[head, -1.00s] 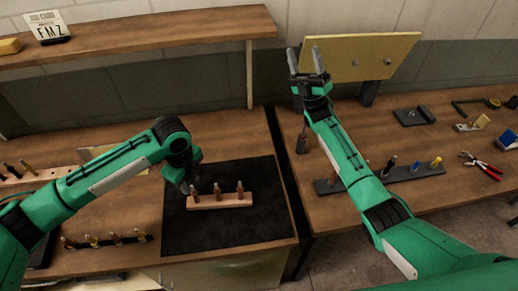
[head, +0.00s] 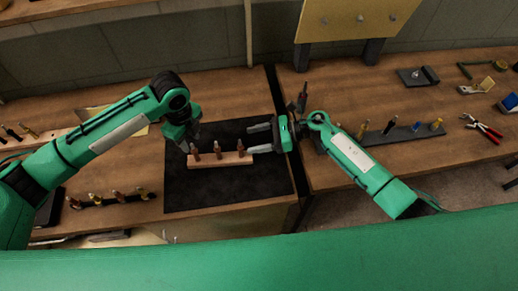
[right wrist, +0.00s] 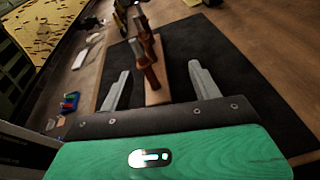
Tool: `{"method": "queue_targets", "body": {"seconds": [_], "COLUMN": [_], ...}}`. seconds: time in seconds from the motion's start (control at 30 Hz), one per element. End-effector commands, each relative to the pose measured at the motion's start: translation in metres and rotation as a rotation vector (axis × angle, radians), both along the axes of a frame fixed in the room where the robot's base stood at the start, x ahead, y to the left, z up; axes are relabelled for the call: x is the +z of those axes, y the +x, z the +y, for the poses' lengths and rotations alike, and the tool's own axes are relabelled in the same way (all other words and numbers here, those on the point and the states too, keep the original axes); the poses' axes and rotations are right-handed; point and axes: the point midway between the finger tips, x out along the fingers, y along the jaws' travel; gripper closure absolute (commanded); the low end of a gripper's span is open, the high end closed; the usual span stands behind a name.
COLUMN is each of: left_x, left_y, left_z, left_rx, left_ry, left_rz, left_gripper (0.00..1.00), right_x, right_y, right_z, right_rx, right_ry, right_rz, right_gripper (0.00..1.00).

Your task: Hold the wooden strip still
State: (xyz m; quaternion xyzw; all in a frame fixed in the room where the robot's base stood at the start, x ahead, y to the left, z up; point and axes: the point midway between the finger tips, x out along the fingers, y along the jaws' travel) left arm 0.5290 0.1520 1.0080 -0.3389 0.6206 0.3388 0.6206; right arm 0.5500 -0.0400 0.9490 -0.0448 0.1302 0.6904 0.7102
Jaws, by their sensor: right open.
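The wooden strip (head: 222,161) lies on the black mat (head: 225,187) with three brown-and-dark upright pegs (head: 218,150) in it. In the right wrist view the strip (right wrist: 157,94) runs away from me, with its pegs (right wrist: 146,62) along it. My right gripper (head: 252,139) is open at the strip's right end, its fingers pointing left. In the right wrist view its two fingers (right wrist: 159,72) stand apart on either side of the strip's near end, with nothing clamped. My left gripper (head: 189,147) is at the strip's left end; its fingertips are too hidden to tell their state.
A row of small tools (head: 117,197) lies at the front left. On the right table are a dark rack with pegs (head: 400,134), red pliers (head: 484,126) and a dark block (head: 417,76). A yellow panel (head: 355,20) stands behind. A gap (head: 275,100) separates the tables.

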Motion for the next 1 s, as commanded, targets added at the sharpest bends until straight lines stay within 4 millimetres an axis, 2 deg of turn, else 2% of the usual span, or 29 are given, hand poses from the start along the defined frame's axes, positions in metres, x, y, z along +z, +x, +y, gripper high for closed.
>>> {"method": "queue_targets", "body": {"seconds": [0.1,0.27,0.37,0.7,1.0], "left_x": [0.0,0.0,0.0,0.0,0.0], "left_y": [0.0,0.0,0.0,0.0,0.0], "left_z": [0.0,0.0,0.0,0.0,0.0], "left_rx": [0.0,0.0,0.0,0.0,0.0], "left_ry": [0.0,0.0,0.0,0.0,0.0], "left_rz": [0.0,0.0,0.0,0.0,0.0], "left_gripper": [0.64,0.64,0.64,0.64,0.64], "right_x": [-0.021,-0.034,-0.039,-0.057,-0.063], "right_y": [-0.013,-0.02,-0.021,-0.021,-0.021], "right_z": [-0.003,-0.003,0.005,0.05,0.064], "right_rx": [0.03,0.05,0.053,0.052,0.05], "right_ry": [-0.086,-0.139,-0.145,-0.143,-0.145], "right_rz": [-0.066,-0.109,-0.115,-0.113,-0.113], "right_gripper": [0.36,0.36,0.36,0.36,0.36]}}
